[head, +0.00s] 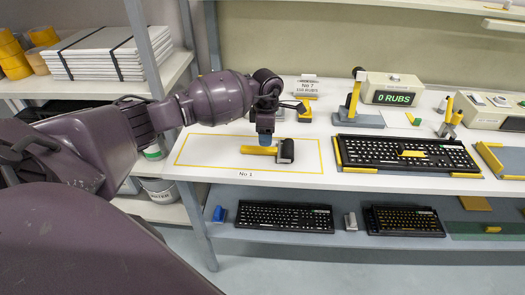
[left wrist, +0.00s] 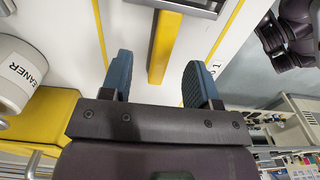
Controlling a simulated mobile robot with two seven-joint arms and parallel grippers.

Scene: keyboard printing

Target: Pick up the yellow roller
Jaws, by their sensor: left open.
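The yellow roller (head: 258,150) lies on the white table inside the yellow outline marked No 1. Its yellow handle points left and its black roller head (head: 286,151) is at the right. My left gripper (head: 265,140) points down over the handle, close to the head. In the left wrist view, the open blue fingers (left wrist: 158,72) stand on either side of the yellow handle (left wrist: 165,45), with gaps on both sides. The roller head is partly cut off at the top there. My right gripper is not in view.
A sign No 7 (head: 308,85) and another yellow-handled tool stand behind. To the right are a counter box reading 0 RUBS (head: 393,90) and a black keyboard (head: 405,154) with a yellow piece on it. More keyboards (head: 284,217) lie on the lower shelf. The outlined area around the roller is clear.

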